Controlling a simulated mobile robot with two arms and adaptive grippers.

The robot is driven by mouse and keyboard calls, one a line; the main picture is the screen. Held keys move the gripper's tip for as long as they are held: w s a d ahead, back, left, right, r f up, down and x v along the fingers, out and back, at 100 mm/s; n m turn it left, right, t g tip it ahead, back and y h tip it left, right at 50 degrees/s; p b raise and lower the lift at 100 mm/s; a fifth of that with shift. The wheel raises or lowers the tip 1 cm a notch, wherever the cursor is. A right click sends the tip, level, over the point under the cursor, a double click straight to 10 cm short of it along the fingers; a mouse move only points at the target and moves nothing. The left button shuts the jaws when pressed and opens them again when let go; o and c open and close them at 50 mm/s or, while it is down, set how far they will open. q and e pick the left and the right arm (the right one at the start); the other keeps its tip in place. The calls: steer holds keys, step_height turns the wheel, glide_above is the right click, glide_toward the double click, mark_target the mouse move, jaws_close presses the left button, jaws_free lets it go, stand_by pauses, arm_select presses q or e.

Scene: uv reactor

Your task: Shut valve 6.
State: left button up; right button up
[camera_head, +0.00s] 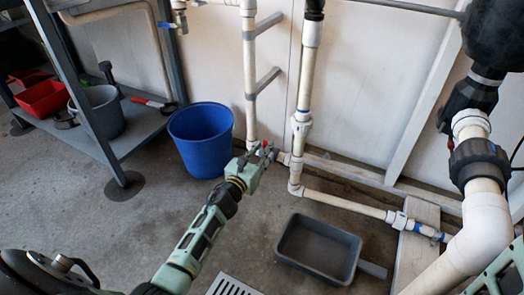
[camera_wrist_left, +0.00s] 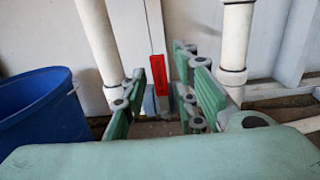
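A valve with a red handle (camera_head: 265,144) sits low by the wall, near the foot of the white vertical pipes. No number is readable on it, so I cannot confirm that it is valve 6. My left gripper (camera_head: 262,153) reaches to it from the lower left and hides most of its body. In the left wrist view, the red handle (camera_wrist_left: 159,75) stands upright between the spread green fingers of the left gripper (camera_wrist_left: 163,103). The fingers are open, with gaps beside the handle. My right gripper is not in view.
A blue bucket (camera_head: 201,138) stands just left of the valve. White pipes (camera_head: 306,75) rise behind it. A grey tray (camera_head: 318,250) and a floor drain (camera_head: 232,286) lie on the floor in front. A shelf (camera_head: 140,128) stands left; a large white pipe (camera_head: 482,225) stands right.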

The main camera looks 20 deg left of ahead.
arm_select(q)
steer(key=shift+r, duration=0.15)
step_height(320, 180, up, 10)
steer(key=shift+f, duration=0.1)
stand_by(0.6)
stand_by(0.4)
